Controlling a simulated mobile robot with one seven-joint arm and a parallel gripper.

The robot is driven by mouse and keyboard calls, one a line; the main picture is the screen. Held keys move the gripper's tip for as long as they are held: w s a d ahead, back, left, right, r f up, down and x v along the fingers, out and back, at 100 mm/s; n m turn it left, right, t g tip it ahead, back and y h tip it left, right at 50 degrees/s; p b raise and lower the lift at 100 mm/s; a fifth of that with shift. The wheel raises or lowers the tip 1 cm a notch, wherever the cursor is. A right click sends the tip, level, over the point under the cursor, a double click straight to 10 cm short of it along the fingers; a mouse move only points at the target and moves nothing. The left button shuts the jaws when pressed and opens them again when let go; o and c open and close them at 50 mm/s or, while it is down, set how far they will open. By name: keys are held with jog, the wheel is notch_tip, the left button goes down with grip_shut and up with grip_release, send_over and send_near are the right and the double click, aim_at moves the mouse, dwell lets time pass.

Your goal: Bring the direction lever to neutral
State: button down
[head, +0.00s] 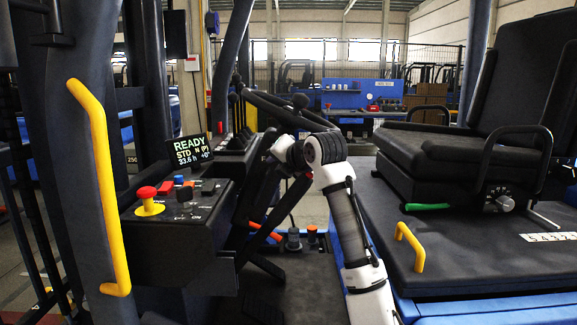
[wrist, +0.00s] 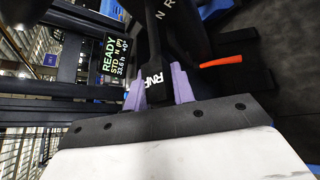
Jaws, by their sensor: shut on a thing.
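In the wrist view my gripper (wrist: 160,80) has its two purple fingers on either side of a dark lever piece (wrist: 155,76) marked with white letters R, N and F. I take this to be the direction lever. The gripper is shut on it. A display (head: 190,150) reads READY, STD, N and (P) in the head view, and it also shows in the wrist view (wrist: 115,55). In the head view my arm reaches to the left past the steering wheel (head: 285,112). There the fingers and the held lever are hidden behind the wrist and console.
The left console (head: 165,245) carries a red stop button (head: 147,192) on a yellow base and small switches. A yellow grab handle (head: 103,190) stands at left. A black seat (head: 440,150) is at right. An orange-red bar (wrist: 222,62) lies right of the lever in the wrist view.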

jog(key=shift+a+r+m+h, duration=0.25)
jog(key=shift+a+m+h, duration=0.25)
jog(key=c, duration=1.2)
grip_release()
jog(key=shift+o, duration=0.2)
jog(key=b+v, duration=0.3)
jog(key=v, duration=1.1)
jog(key=shift+f, duration=0.25)
